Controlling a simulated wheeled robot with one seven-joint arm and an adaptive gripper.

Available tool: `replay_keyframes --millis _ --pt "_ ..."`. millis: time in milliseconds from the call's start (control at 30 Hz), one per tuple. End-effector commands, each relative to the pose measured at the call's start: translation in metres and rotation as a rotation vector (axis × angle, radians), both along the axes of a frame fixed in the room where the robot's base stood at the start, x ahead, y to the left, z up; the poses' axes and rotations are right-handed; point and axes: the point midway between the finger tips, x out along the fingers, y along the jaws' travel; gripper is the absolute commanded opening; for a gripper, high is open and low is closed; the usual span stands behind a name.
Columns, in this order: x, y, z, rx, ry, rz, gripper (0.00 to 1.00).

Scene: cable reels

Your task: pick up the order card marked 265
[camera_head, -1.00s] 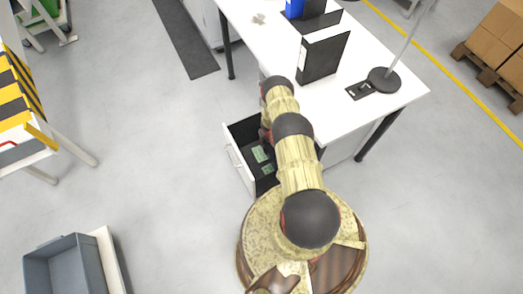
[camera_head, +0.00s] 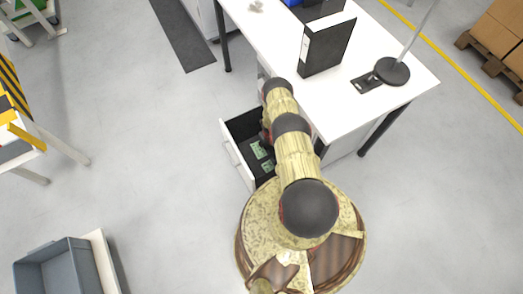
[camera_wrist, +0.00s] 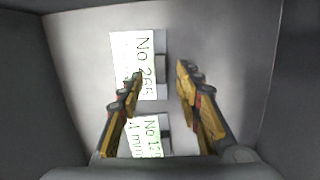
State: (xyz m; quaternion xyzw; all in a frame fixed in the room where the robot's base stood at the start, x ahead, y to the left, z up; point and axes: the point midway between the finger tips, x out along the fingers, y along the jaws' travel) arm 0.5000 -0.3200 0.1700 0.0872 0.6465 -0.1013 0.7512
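The order card marked 265 (camera_wrist: 128,62) is white with green and dark writing and lies flat in the open drawer (camera_head: 236,160). A second card (camera_wrist: 152,139), its number partly hidden and starting with 1, lies below it in the wrist view. In the head view two small green-looking cards (camera_head: 258,150) show in the drawer; I cannot tell which is 265. My gripper (camera_wrist: 160,74) is open and empty above the drawer floor.
The drawer walls close in around my gripper. The white desk (camera_head: 376,100) stands beside the drawer, with a black binder (camera_head: 326,46) and a lamp base (camera_head: 391,71) on it. A grey bin (camera_head: 55,270) is at the lower left. Open floor lies left of the drawer.

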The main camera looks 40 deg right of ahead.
Motion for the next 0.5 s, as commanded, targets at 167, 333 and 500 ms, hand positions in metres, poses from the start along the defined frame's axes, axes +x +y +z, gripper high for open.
replay_keyframes --millis 167,333,500 --pt "0.004 -0.002 -0.020 0.000 -0.001 0.001 0.35" --pt "0.005 -0.002 -0.034 0.000 0.000 0.001 0.35" --pt "0.006 -0.002 -0.037 0.000 -0.001 -0.001 0.35"
